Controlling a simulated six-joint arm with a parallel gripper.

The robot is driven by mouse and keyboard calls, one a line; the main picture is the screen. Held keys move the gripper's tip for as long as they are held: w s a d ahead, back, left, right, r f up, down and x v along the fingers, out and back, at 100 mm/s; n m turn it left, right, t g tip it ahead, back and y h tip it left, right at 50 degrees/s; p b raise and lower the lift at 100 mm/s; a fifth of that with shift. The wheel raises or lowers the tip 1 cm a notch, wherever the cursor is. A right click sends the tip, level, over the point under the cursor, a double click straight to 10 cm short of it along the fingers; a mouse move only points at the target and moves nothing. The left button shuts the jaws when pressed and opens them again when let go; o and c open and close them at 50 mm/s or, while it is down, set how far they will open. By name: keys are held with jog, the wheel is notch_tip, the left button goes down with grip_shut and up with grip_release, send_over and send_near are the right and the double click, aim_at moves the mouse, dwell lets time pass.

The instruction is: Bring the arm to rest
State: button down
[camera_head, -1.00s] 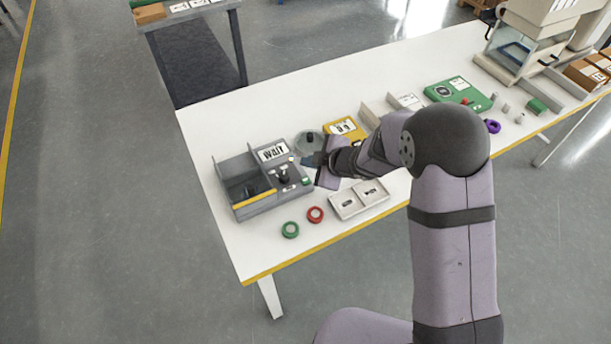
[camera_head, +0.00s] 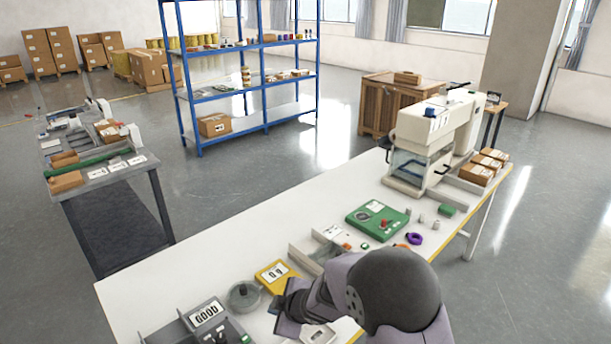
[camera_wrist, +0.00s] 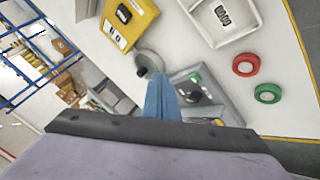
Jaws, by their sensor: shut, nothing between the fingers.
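My gripper (camera_head: 277,304) hangs over the white table (camera_head: 240,242), near the grey lidded dish (camera_head: 244,297) and the yellow box (camera_head: 272,275). In the wrist view my gripper (camera_wrist: 162,96) shows two blue fingers shut together with nothing between them. The grey station (camera_head: 205,315) with a sign reading GOOD stands left of my gripper and is partly cut off by the frame's bottom edge. In the wrist view the station (camera_wrist: 228,110) lies beyond the fingers, which hide part of it. My arm is bent, its dark elbow covering part of the table.
A white tray (camera_wrist: 235,28), a red ring (camera_wrist: 245,65) and a green ring (camera_wrist: 267,93) lie near the table edge. Farther right are a green box (camera_head: 377,217), a purple ring (camera_head: 414,239) and a white machine (camera_head: 430,140). A blue shelf (camera_head: 255,85) stands behind.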

jog(key=s+d+r+m+g+h, duration=0.1)
jog(key=s+d+m+h, duration=0.15)
jog(key=d, duration=0.45)
jog(key=s+d+r+m+h, duration=0.1)
jog(key=s+d+m, duration=0.25)
jog(key=d, duration=0.35)
jog(key=s+d+r+m+g+h, duration=0.1)
jog(key=s+d+r+m+h, duration=0.1)
jog(key=s+d+m, duration=0.3)
jog(key=s+d+m+g, duration=0.2)
jog(key=s+m, duration=0.1)
jog(key=s, duration=0.4)
jog(key=s+d+m+g, duration=0.2)
jog(key=s+d, duration=0.1)
jog(key=s, duration=0.5)
jog(key=shift+r+m, duration=0.3)
jog(key=shift+m, duration=0.1)
jog(key=c, duration=2.5)
grip_release()
jog(key=shift+w+d, duration=0.1)
